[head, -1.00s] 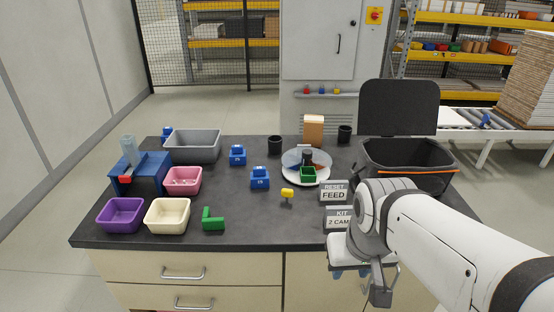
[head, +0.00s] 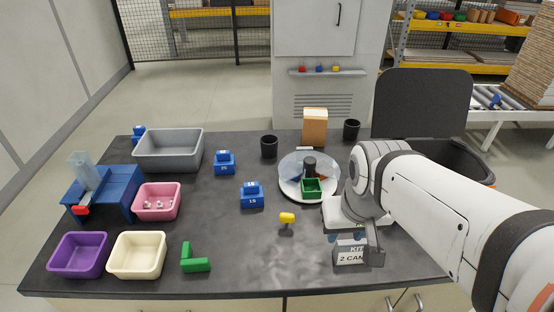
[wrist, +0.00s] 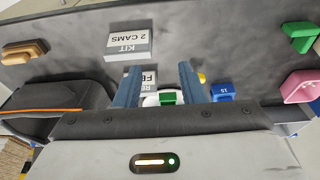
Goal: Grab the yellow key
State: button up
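The yellow key (head: 287,218) stands on the dark worktop near its front middle, with a yellow head on a thin grey stem. In the wrist view only a bit of yellow (wrist: 202,77) shows, partly behind a blue finger. My gripper (wrist: 159,68) is open, with its two blue fingers apart and nothing held between them. In the head view my wrist is over the right part of the worktop, to the right of the key and apart from it; the fingers are mostly hidden there.
A sign (head: 350,255) stands below my wrist. A round tray (head: 293,190) with a green box (head: 312,188), a blue block (head: 251,196) and a green L-shaped piece (head: 195,261) surround the key at some distance. Bins stand at left. The worktop near the key is clear.

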jog(key=shift+s, duration=0.1)
jog(key=shift+o, duration=0.8)
jog(key=o, duration=0.5)
jog(key=shift+m+g, duration=0.6)
jog(key=shift+g, duration=0.1)
jog(key=w+a, duration=0.1)
jog(key=w, duration=0.2)
jog(key=w+a+f, duration=0.1)
jog(key=w, duration=0.2)
jog(key=w+a+f, duration=0.1)
jog(key=w, duration=0.2)
jog(key=shift+w+f+p, duration=0.15)
jog(key=shift+w+p, duration=0.25)
jog(key=m+g, duration=0.1)
send_over(287, 214)
jog(key=s, duration=0.1)
jog(key=f, duration=0.6)
jog(key=shift+d+f, duration=0.25)
jog(key=shift+f, duration=0.1)
jog(key=shift+w+a+f+p, duration=0.2)
jog(key=shift+a+f+p, duration=0.1)
jog(key=shift+f, duration=0.35)
jog(key=shift+w+f+p, duration=0.15)
jog(key=shift+f+p, duration=0.05)
jog(key=shift+f, duration=1.6)
jog(key=shift+w+f+p, duration=0.15)
jog(key=shift+f+p, duration=0.05)
jog(key=shift+f, duration=1.55)
